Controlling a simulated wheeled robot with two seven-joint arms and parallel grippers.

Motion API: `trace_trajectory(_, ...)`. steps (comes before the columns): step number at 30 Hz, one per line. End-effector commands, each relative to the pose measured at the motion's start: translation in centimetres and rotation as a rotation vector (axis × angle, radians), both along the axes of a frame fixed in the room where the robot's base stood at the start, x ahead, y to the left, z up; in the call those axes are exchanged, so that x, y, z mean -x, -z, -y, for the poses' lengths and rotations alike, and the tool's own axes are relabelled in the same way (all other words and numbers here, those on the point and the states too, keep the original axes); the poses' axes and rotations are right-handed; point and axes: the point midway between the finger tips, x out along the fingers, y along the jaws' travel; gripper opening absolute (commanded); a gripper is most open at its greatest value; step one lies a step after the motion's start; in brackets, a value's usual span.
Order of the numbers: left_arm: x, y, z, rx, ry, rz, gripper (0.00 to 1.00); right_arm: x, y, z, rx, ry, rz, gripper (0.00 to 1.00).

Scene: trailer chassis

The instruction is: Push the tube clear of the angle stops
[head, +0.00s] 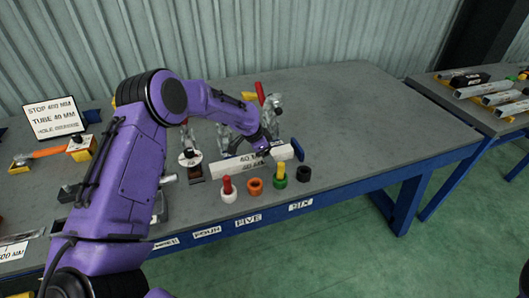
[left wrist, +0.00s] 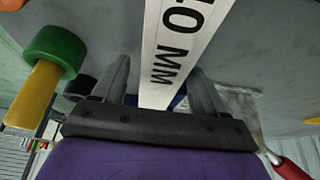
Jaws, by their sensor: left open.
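The pale square tube (head: 231,166), marked "40 MM", lies along the front part of the bench. My left gripper (head: 266,149) is above its middle, at the end of the purple arm. In the left wrist view the tube (left wrist: 178,45) runs between the two spread fingers of my left gripper (left wrist: 160,82); contact cannot be told. A dark blue piece (head: 298,149) stands at the tube's right end. Metal clamps with red handles (head: 272,104) stand behind the tube. I cannot make out the angle stops clearly; the arm hides part of that area. My right gripper is not in view.
In front of the tube stand several coloured collars, including white (head: 228,195), orange (head: 255,186), green (head: 280,181) and black (head: 303,174). A sign (head: 54,118) stands at left. The bench's right side (head: 380,125) is clear. A second bench (head: 455,108) holds more tubes.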

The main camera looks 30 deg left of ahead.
Motion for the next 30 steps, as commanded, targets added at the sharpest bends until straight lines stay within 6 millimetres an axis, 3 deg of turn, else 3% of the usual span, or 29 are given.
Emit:
trace_trajectory(1, 0.0, 0.0, 0.0, 0.0, 0.0, 0.0, 0.69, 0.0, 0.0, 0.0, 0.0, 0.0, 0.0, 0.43)
trace_trajectory(6, 0.0, 0.0, 0.0, 0.0, 0.0, 0.0, 0.14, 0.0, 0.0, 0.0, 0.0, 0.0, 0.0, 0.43)
trace_trajectory(8, 0.0, 0.0, 0.0, 0.0, -0.001, 0.0, 0.0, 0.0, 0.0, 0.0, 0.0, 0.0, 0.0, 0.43)
trace_trajectory(14, 0.0, -0.1, 0.3, 0.0, 0.0, 0.0, 0.0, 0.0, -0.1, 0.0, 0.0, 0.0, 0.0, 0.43)
trace_trajectory(24, 0.1, -0.1, 2.4, 0.001, 0.0, 0.0, 0.0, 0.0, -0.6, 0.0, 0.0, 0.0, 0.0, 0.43)
trace_trajectory(30, 0.1, -0.1, 2.4, 0.001, 0.0, 0.001, 0.0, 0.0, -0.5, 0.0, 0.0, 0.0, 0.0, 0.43)
